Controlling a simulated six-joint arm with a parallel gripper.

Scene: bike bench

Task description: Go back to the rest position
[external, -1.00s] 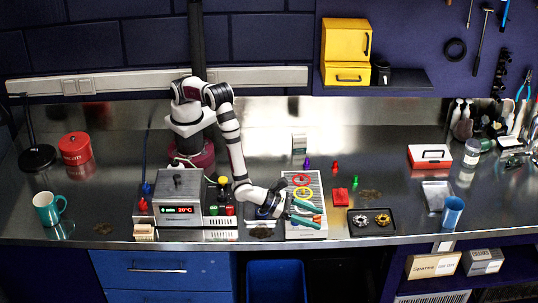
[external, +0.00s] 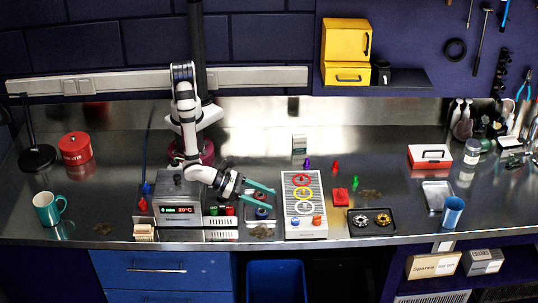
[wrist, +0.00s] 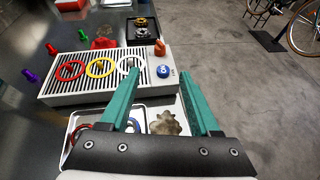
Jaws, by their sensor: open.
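My gripper (external: 259,193) is open, with two teal fingers and nothing between them. In the external view it hangs above the bench between the grey heater box (external: 178,192) and the slotted grey block (external: 305,212). In the wrist view the gripper (wrist: 160,100) points at the near side of the slotted block (wrist: 105,78). Red (wrist: 69,68), yellow (wrist: 100,68) and white (wrist: 128,64) rings lie on that block. A tray (wrist: 77,118) holding rings lies below the fingers, partly hidden by them.
A black tray (external: 370,231) with two rings sits to the right. Small red, purple and green pegs stand behind the block. A teal mug (external: 47,209) and red tin (external: 75,148) are at the left. A blue cup (external: 453,211) stands at the right.

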